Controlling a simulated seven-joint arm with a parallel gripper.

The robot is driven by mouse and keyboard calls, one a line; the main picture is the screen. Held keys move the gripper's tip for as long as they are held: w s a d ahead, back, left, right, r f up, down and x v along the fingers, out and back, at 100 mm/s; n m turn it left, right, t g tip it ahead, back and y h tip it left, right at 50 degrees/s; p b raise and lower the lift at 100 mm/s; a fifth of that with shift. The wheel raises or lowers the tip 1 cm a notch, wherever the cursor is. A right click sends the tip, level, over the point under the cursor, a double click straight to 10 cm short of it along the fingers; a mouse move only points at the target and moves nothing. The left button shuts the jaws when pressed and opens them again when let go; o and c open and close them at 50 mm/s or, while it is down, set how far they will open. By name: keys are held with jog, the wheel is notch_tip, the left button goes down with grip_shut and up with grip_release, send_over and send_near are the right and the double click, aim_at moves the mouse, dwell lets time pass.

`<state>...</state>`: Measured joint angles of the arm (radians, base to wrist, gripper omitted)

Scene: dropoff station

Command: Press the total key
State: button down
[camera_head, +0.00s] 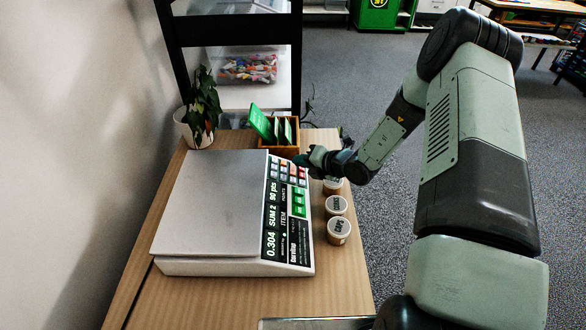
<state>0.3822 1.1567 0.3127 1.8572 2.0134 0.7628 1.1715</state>
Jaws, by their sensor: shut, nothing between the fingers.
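A white scale (215,205) with a large flat plate stands on the wooden table. Its dark control panel (284,215) runs along the right side. The panel shows "0.304", "SUM 2" and "90 pts". Several small coloured keys (285,172) sit at the panel's far end, with green keys (299,200) nearer on its right side. I cannot read which key is the total key. My gripper (300,160) is shut and empty. Its tip is at or just above the far right corner of the panel, and I cannot tell whether it touches a key.
Small lidded tubs (338,231) stand in a row right of the scale, the farthest partly under my wrist. A wooden box with green cards (275,131) and a potted plant (200,112) stand behind the scale. Free table (220,297) shows in front.

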jog(key=shift+d+r, duration=0.35)
jog(key=shift+r, duration=0.4)
jog(key=shift+d+r, duration=0.3)
jog(key=shift+r, duration=0.5)
jog(key=shift+d+r, duration=0.35)
jog(key=shift+r, duration=0.4)
jog(key=s+a+r+n+g, duration=0.25)
jog(key=s+r+n, duration=0.25)
jog(key=r+n, duration=0.35)
jog(key=s+a+r+n+g, duration=0.2)
jog(key=s+a+r+n, duration=0.15)
jog(key=r+n, duration=0.5)
jog(key=s+d+r+n+g+h, duration=0.2)
jog(key=s+r+n+h, duration=0.1)
jog(key=s+r+n, duration=0.9)
jog(key=s+d+r+n+t+h, duration=0.2)
jog(key=s+d+n+h, duration=0.1)
jog(key=s+d+n, duration=0.2)
jog(key=s+d+r+n+t+h, duration=0.2)
jog(key=s+n, duration=0.4)
jog(key=s, duration=0.3)
jog(key=d+h, duration=0.1)
jog(key=d, duration=0.1)
jog(key=shift+s+d, duration=0.25)
jog(key=shift+d, duration=0.1)
